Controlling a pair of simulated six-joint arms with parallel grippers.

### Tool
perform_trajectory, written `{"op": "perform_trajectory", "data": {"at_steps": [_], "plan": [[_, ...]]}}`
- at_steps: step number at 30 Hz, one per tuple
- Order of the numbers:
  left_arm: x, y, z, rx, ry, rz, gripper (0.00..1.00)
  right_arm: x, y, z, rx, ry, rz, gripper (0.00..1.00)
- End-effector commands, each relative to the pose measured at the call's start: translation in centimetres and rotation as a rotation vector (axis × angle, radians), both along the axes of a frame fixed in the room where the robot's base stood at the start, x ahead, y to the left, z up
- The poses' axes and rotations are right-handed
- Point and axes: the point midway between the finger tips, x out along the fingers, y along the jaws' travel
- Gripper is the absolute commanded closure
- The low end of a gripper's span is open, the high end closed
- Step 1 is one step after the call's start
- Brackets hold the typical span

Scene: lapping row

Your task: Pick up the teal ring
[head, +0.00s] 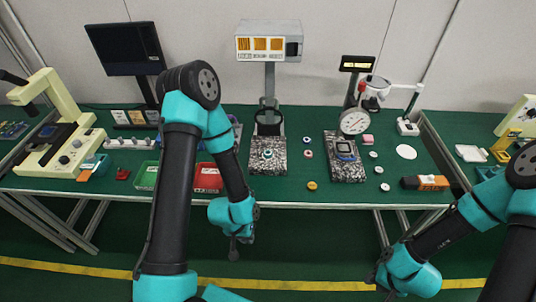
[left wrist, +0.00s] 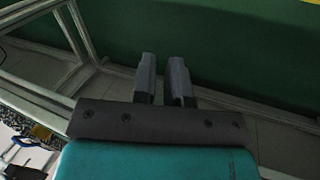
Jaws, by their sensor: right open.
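A small teal ring (head: 268,154) lies on the speckled granite base (head: 261,170) of the left gauge stand, near the middle of the table. My left gripper (head: 236,252) hangs in front of the table's front edge, below the tabletop and well apart from the ring. In the left wrist view its two fingers (left wrist: 166,78) stand apart with nothing between them. My right gripper (head: 378,284) is low at the front right, off the table and far from the ring. It is open, and its fingertips are small and dark in the head view.
Blue (head: 306,140), pink (head: 308,154) and orange (head: 312,185) rings lie right of the granite base. A dial gauge (head: 354,123) stands on another granite base. A red tray (head: 208,178) and a green tray (head: 147,176) are at the left, partly behind my left arm.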

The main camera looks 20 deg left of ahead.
Motion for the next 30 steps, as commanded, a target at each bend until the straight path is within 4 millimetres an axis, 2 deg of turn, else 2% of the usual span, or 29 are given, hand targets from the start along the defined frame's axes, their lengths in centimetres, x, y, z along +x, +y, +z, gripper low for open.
{"op": "perform_trajectory", "data": {"at_steps": [2,17,25,30], "plan": [[0.0,0.0,0.0,0.000,0.000,0.000,0.79,0.0,0.0,0.0,0.000,0.000,0.000,0.60],[0.0,0.0,0.0,0.000,0.000,0.000,0.31,0.0,0.0,0.0,0.000,0.000,0.000,0.60],[0.1,0.0,0.1,0.000,0.001,-0.001,0.30,0.0,0.0,0.0,0.000,0.000,0.000,0.60],[1.3,0.4,1.0,-0.007,0.011,-0.033,0.30,0.0,0.0,0.0,0.000,0.000,0.000,0.60]]}}
